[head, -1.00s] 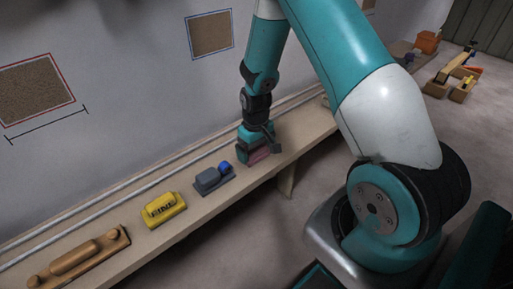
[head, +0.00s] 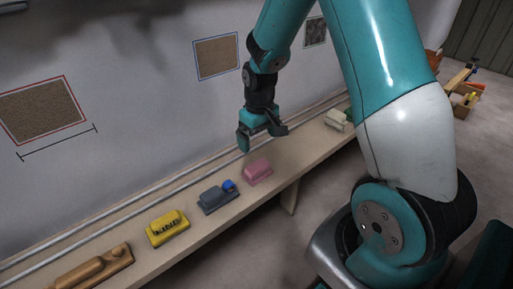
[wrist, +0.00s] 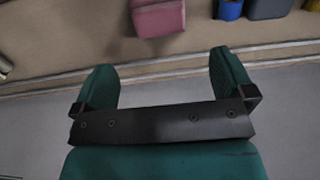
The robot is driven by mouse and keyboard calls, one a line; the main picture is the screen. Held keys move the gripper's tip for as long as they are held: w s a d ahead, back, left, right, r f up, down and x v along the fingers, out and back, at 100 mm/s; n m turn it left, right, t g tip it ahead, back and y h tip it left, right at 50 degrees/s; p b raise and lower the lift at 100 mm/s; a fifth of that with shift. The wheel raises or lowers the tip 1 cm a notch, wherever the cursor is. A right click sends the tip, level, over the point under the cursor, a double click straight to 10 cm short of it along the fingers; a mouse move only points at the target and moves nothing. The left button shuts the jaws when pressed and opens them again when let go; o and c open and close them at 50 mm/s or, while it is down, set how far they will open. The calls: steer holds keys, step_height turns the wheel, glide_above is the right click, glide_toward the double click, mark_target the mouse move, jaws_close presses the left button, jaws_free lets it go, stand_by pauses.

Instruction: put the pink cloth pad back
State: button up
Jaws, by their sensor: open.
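The pink cloth pad (head: 257,171) rests on the wooden shelf by the wall, just right of a grey block with a blue knob. In the wrist view the pink pad (wrist: 158,17) is at the top, beyond the fingertips and cut by the frame edge. My gripper (head: 263,143) is open and empty, above the shelf and the pad, apart from it. The gripper's two green fingers (wrist: 160,72) are spread wide in the wrist view with nothing between them.
Along the shelf (head: 215,222) stand a wooden-handled tool (head: 92,268), a yellow block (head: 167,228), the grey block (head: 216,201) and a pale block (head: 336,119). Two pale rails run along the wall. The shelf between the pink pad and pale block looks clear.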

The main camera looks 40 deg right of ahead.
steer(key=s+a+r+n+y, duration=0.1)
steer(key=s+a+r+n, duration=0.1)
steer(key=s+a+r, duration=0.35)
steer(key=s+a+r+n+y, duration=0.1)
steer(key=s+a+r, duration=0.1)
steer(key=a+r, duration=0.6)
steer(key=s+a+r+n+y, duration=0.1)
steer(key=s+a+r, duration=0.1)
steer(key=s+a, duration=0.2)
steer(key=s+a+r+n+y, duration=0.1)
steer(key=s+a+r+n, duration=0.1)
steer(key=s, duration=0.8)
steer(key=shift+a+r+n, duration=0.3)
steer(key=shift+a+r, duration=0.15)
steer(key=shift+a, duration=0.75)
